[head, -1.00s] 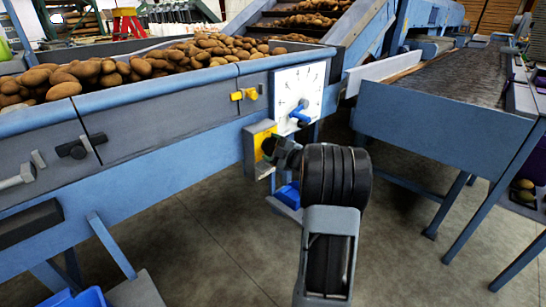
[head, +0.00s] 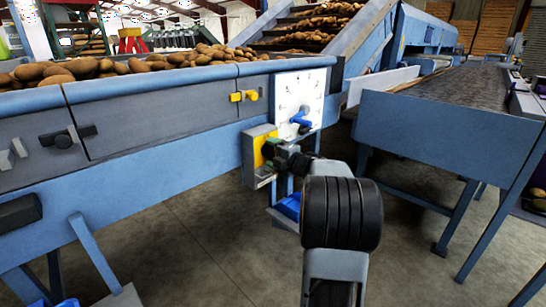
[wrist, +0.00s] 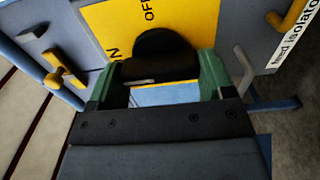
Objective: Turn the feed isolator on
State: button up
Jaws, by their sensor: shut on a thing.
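The feed isolator is a grey box with a yellow face plate (head: 261,137) on the blue side of the potato hopper. In the wrist view, the yellow plate (wrist: 118,22) shows the letters OFF at the top and ON at the left. The isolator's black rotary knob (wrist: 165,52) sits between my green fingertips. My gripper (wrist: 163,78) is shut on this knob. In the head view, my gripper (head: 270,152) reaches the plate and hides the knob. I cannot tell exactly which mark the knob points at.
A white dial panel (head: 298,98) with a blue handle (head: 300,120) is just above right. A yellow valve handle (head: 243,96) is on the hopper (head: 160,105). A blue conveyor (head: 425,135) stands at the right. Concrete floor (head: 190,240) is clear in front.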

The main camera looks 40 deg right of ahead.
jog(key=shift+f, duration=0.1)
dwell(0.3)
jog(key=o, duration=0.9)
jog(key=shift+s, duration=0.1)
jog(key=s+p, duration=0.1)
jog(key=s, duration=0.3)
jog(key=s+d+p, duration=0.1)
jog(key=s, duration=0.4)
jog(key=s+d+p, duration=0.1)
jog(key=s, duration=0.3)
jog(key=shift+s+d, duration=0.15)
jog(key=shift+s, duration=0.1)
